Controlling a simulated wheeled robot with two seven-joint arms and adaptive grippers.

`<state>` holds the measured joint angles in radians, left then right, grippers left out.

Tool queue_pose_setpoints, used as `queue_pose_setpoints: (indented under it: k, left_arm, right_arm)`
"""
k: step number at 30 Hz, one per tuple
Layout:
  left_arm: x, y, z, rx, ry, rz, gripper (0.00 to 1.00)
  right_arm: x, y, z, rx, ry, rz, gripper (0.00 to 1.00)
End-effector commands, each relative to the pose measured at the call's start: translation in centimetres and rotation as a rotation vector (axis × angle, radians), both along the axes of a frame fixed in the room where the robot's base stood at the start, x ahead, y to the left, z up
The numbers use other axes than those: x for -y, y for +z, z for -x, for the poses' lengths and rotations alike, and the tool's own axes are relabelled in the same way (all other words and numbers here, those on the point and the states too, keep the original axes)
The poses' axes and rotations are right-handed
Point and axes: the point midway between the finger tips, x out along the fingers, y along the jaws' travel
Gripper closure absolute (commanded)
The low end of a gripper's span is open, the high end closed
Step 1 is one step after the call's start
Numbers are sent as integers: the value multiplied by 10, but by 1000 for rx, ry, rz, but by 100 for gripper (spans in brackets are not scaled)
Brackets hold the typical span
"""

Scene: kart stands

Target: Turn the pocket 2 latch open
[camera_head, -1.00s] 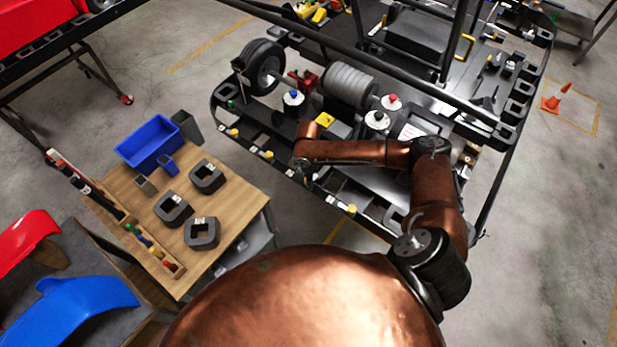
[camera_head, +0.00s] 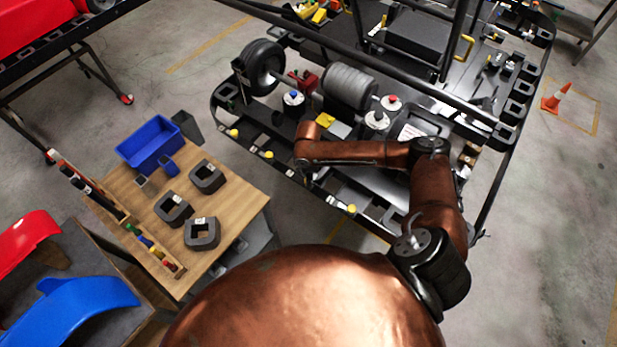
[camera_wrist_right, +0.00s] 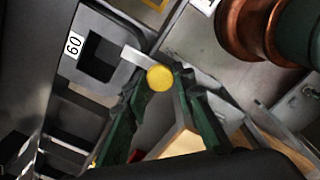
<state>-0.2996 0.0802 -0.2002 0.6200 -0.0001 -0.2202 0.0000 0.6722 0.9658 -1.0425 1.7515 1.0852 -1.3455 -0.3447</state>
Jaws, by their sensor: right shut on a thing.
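In the right wrist view, a latch with a round yellow cap (camera_wrist_right: 160,77) and a pale flat bar (camera_wrist_right: 138,57) sits between the green fingertips. My right gripper (camera_wrist_right: 160,84) is shut on this latch. The bar points up and left, toward a dark pocket (camera_wrist_right: 101,55) with a white label. In the head view, my right gripper (camera_head: 311,178) is small and dark at the near rail of the kart stand (camera_head: 290,178); the held latch is hidden there. My left gripper is not in view.
Other yellow-capped latches (camera_head: 351,209) line the same rail. A wooden table (camera_head: 236,204) with grey blocks and a blue bin (camera_head: 150,143) is at left.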

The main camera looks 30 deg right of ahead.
Motion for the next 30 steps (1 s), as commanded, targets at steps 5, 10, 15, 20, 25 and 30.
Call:
queue_pose_setpoints:
  k: [5,10,15,20,25,30]
  left_arm:
    - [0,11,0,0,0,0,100]
    - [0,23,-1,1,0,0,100]
    - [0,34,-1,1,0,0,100]
    - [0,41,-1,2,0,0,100]
    - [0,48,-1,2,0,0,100]
    - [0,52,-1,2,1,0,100]
  right_arm:
    - [-1,3,-1,2,92,-2,100]
    - [0,4,-1,2,231,0,100]
    - [-1,4,-1,2,392,-1,100]
    - [-1,3,-1,2,544,-2,100]
    - [0,3,-2,3,705,0,100]
    - [0,3,-2,4,866,0,100]
